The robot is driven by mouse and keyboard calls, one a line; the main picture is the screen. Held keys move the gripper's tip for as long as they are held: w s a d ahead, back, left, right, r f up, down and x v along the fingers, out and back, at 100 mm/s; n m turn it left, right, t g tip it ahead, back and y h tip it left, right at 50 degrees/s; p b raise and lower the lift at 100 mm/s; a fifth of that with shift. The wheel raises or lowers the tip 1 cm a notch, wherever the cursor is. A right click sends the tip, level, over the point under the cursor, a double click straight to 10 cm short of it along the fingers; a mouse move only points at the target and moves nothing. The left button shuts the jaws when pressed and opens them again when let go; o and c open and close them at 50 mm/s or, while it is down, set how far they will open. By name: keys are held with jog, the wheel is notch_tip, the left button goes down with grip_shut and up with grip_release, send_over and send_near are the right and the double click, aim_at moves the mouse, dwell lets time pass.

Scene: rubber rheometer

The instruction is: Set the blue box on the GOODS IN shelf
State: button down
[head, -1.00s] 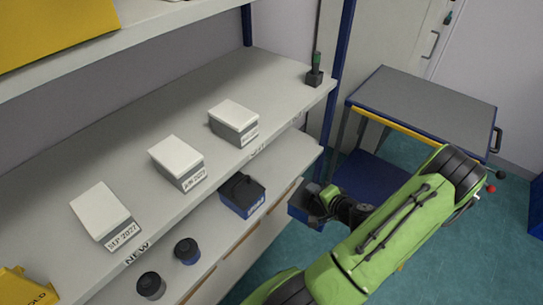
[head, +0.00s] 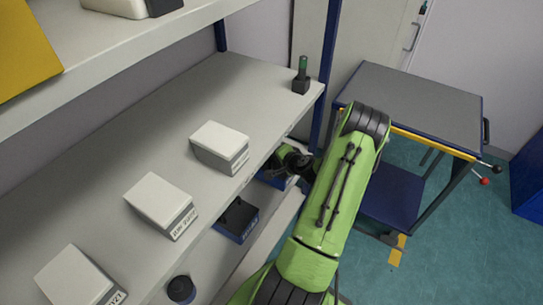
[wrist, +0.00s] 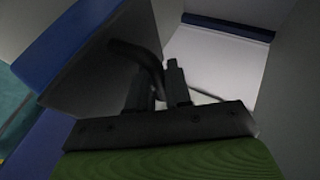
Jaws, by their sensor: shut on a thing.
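The blue box (head: 272,180) is in my gripper (head: 298,163) beside the lower shelf (head: 244,257), partly hidden by the upper shelf's edge and my arm. In the wrist view my gripper's fingers (wrist: 164,84) are shut on the dark handle of the box, whose dark top and blue side (wrist: 68,45) fill the upper left. The box looks tilted in that view. I cannot tell whether it touches the shelf. No GOODS IN label is readable.
A similar dark-topped blue box (head: 237,218) and a dark round pot (head: 181,290) stand on the lower shelf. White boxes (head: 219,147) line the shelf above, with a green-topped tool (head: 302,75) at its end. A cart (head: 415,105) stands to the right.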

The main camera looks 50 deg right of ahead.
jog(key=shift+w+d, duration=0.2)
jog(key=shift+w, duration=0.35)
jog(key=shift+w+d, duration=0.2)
jog(key=shift+w, duration=0.35)
jog(key=shift+w+d+f+b, duration=0.15)
jog(key=shift+f+b, duration=0.2)
jog(key=shift+f, duration=0.55)
jog(key=shift+w+f+b, duration=0.1)
jog(key=shift+f+b, duration=0.2)
jog(key=shift+f, duration=0.55)
jog(key=shift+f, duration=0.15)
jog(key=c, duration=1.1)
grip_release()
jog(key=shift+s, duration=0.1)
jog(key=shift+o, duration=0.2)
jog(key=shift+s, duration=0.2)
jog(key=p+v, duration=0.1)
jog(key=v, duration=1.1)
jog(key=shift+w, duration=0.15)
